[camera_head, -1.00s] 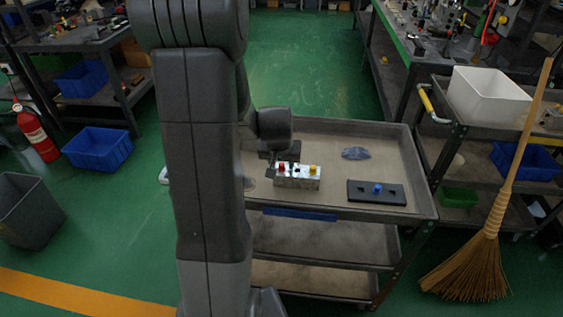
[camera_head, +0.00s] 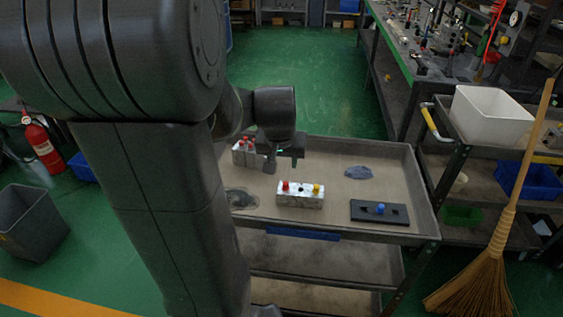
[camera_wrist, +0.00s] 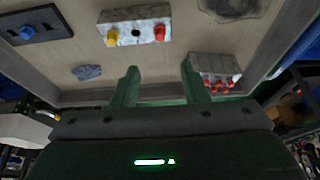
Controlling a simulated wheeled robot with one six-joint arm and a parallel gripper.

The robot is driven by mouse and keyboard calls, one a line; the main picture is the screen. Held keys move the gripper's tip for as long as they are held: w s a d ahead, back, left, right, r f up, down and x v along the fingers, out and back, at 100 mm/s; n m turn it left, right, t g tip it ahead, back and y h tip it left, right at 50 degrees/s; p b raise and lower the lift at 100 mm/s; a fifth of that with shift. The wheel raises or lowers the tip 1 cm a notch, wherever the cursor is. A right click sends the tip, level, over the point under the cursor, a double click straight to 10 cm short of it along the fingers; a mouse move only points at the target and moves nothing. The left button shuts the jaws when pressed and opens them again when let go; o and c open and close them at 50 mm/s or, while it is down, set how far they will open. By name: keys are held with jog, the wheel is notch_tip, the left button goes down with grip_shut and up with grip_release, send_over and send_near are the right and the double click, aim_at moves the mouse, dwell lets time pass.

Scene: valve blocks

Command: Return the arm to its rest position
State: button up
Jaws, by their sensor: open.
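My gripper (camera_head: 284,160) hangs above the back of the grey cart, apart from everything on it. In the wrist view its two fingers (camera_wrist: 160,88) are spread with nothing between them. A silver valve block (camera_head: 300,200) with a red and a yellow knob and a dark hole between them sits on the cart; it also shows at the top of the wrist view (camera_wrist: 135,27). A second block (camera_head: 243,155) with several red knobs stands behind and left of it, partly hidden by my arm in the head view. It also shows in the wrist view (camera_wrist: 214,68).
The cart's top (camera_head: 335,170) has a raised rim. A black plate (camera_head: 365,214) with a blue knob lies at its right, with a blue cloth (camera_head: 358,172) behind. A dark stain or patch (camera_head: 240,200) is at the left. A broom (camera_head: 500,230) leans right of the cart.

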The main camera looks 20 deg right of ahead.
aim_at(285, 183)
jog(key=shift+r, duration=0.15)
jog(key=b+x, duration=0.1)
jog(key=x, duration=1.2)
jog(key=shift+f, duration=0.4)
jog(key=shift+r, duration=0.1)
jog(key=shift+a+r, duration=0.1)
